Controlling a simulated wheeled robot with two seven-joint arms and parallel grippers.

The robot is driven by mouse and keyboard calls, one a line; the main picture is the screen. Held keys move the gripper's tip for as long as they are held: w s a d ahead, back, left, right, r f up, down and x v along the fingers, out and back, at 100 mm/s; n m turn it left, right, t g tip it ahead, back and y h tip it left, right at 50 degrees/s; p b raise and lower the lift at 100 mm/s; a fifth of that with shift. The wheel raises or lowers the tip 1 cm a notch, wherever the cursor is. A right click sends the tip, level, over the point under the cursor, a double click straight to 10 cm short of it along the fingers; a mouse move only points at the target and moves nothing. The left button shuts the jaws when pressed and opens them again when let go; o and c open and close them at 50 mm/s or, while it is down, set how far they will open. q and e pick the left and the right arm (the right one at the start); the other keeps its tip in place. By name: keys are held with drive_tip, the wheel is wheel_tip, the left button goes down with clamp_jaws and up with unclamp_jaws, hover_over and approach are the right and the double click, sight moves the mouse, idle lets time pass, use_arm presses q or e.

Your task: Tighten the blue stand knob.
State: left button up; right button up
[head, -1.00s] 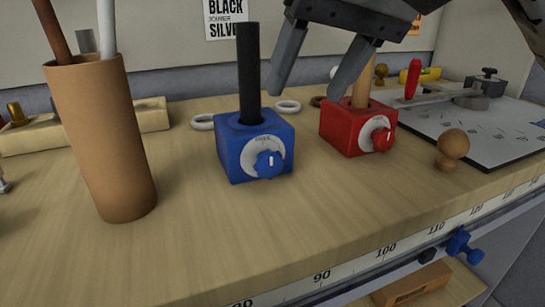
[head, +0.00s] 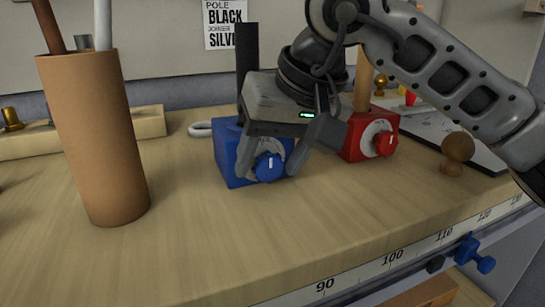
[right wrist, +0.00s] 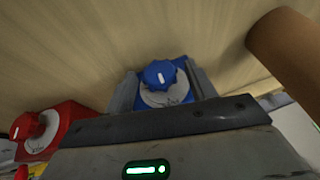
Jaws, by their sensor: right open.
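The blue stand (head: 228,160) is a blue block on the wooden table with a black pole (head: 247,60) upright in it. Its blue knob (head: 268,167) is on the front face over a pale dial, with a white mark close to upright. My right gripper (head: 268,172) is open, with one finger on each side of the knob; I cannot tell whether they touch it. In the right wrist view the blue knob (right wrist: 159,74) shows between the two fingers. My left gripper is not in view.
A red stand (head: 357,140) with a red knob and wooden pole stands close on the right, partly behind my right arm. A brown cup (head: 95,140) with rods stands at left. A wooden peg (head: 457,150) is at right. The front table is clear.

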drive_tip(key=c, duration=1)
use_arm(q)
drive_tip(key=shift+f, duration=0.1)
